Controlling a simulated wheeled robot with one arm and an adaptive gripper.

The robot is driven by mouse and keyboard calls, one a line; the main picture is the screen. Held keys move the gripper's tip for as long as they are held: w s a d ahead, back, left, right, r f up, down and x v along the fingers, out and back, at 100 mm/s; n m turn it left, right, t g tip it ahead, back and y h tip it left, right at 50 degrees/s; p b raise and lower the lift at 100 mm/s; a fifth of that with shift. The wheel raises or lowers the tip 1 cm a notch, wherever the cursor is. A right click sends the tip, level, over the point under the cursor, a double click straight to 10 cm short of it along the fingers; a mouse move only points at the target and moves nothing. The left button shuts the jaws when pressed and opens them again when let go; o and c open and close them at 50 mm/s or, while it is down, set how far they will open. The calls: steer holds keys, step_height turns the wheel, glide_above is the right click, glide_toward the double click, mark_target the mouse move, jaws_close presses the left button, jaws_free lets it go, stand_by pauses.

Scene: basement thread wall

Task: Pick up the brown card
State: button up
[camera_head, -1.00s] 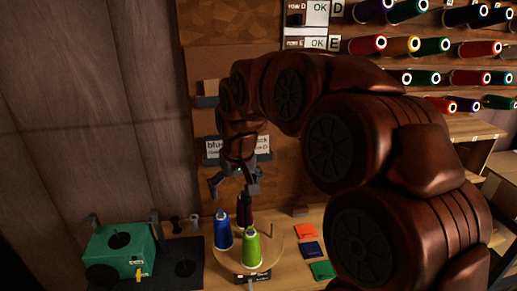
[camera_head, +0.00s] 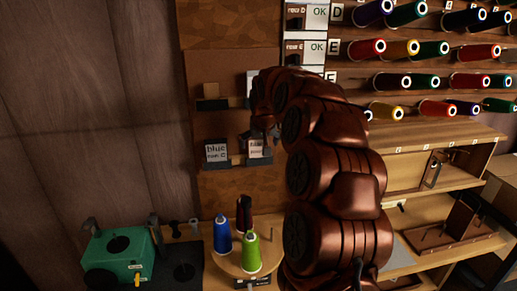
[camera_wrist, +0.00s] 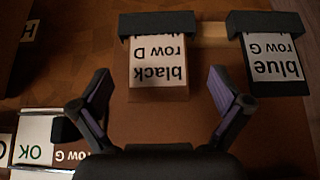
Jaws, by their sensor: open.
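A card with a white label reading "black row D" (camera_wrist: 158,68) and a brown lower edge sits in a dark holder (camera_wrist: 157,25) in the wrist view, where the text is upside down. It lies ahead, between the fingers of my gripper (camera_wrist: 160,86), which is open and empty. I cannot tell whether the fingers are beside the card or short of it. In the head view this card (camera_head: 257,149) is on the board's lower holder, right of a card reading "blue row G" (camera_head: 216,152). The blue card also shows at right in the wrist view (camera_wrist: 274,67). My gripper in the head view (camera_head: 268,132) is largely hidden.
A round tray (camera_head: 236,268) with blue, green and dark thread cones stands below the board. A green machine (camera_head: 119,256) is at lower left. Thread racks (camera_head: 430,62) and a wooden drawer (camera_head: 410,172) are at right. Another label reading OK (camera_wrist: 34,143) is at lower left in the wrist view.

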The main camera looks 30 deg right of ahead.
mark_target(259, 150)
steer(key=shift+p+x, duration=1.45)
steer(key=shift+x, duration=1.1)
steer(key=shift+s+d, duration=0.1)
steer(key=shift+d, duration=0.05)
steer(key=c, duration=0.7)
steer(key=shift+r, duration=0.1)
